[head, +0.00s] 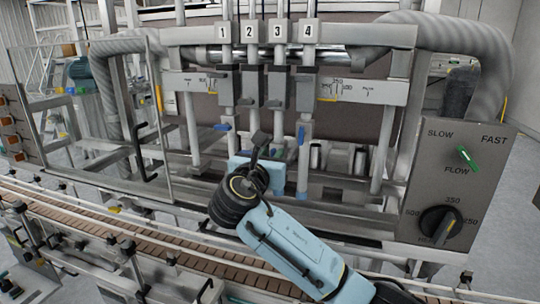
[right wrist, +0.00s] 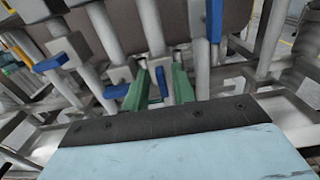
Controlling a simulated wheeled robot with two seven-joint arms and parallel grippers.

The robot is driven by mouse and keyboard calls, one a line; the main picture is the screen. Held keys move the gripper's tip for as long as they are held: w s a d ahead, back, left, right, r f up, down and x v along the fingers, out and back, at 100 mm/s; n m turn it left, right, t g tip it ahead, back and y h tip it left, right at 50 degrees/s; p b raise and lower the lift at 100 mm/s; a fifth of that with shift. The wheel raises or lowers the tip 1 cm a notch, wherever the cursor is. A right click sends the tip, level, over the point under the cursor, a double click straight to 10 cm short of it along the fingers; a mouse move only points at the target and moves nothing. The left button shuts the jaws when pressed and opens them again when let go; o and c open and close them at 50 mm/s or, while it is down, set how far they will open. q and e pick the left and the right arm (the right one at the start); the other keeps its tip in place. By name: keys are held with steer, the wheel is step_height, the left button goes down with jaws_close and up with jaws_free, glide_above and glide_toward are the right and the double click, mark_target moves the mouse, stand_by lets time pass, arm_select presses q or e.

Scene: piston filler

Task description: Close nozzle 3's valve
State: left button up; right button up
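The valve panel carries four numbered nozzles; the nozzle 3 label (head: 278,31) sits above its pipe (head: 278,124) in the head view. My right gripper reaches up to the pipes from below; its hand hides the lower part of nozzles 2 and 3 in the head view. In the right wrist view its green fingers (right wrist: 161,84) are apart. A small blue lever (right wrist: 162,82), apparently nozzle 3's, shows between them; contact cannot be told. Nozzle 4's blue lever (head: 300,135) stands along its pipe. Nozzle 1's blue lever (head: 222,127) points outward. My left gripper is not in view.
A conveyor (head: 170,248) with rails runs along the front. A control box (head: 455,185) with a green flow switch and black dial stands at right. A clear guard panel with a black handle (head: 146,152) is at left. Neighbouring pipes leave little room beside the hand.

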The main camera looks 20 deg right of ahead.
jaws_close()
steer(key=shift+m, duration=0.4)
steer(key=m, duration=0.1)
steer(key=m+p, duration=0.1)
steer(key=m, duration=0.1)
steer(key=shift+s+d, duration=0.15)
steer(key=shift+d, duration=0.05)
steer(key=m+b, duration=0.1)
steer(key=m, duration=0.3)
steer(key=f+m+b, duration=0.1)
steer(key=m, duration=0.4)
steer(key=d+m+b, duration=0.1)
steer(key=m, duration=0.4)
steer(key=shift+s+f, duration=0.3)
steer(key=shift+f, duration=0.05)
steer(key=shift+a, duration=0.1)
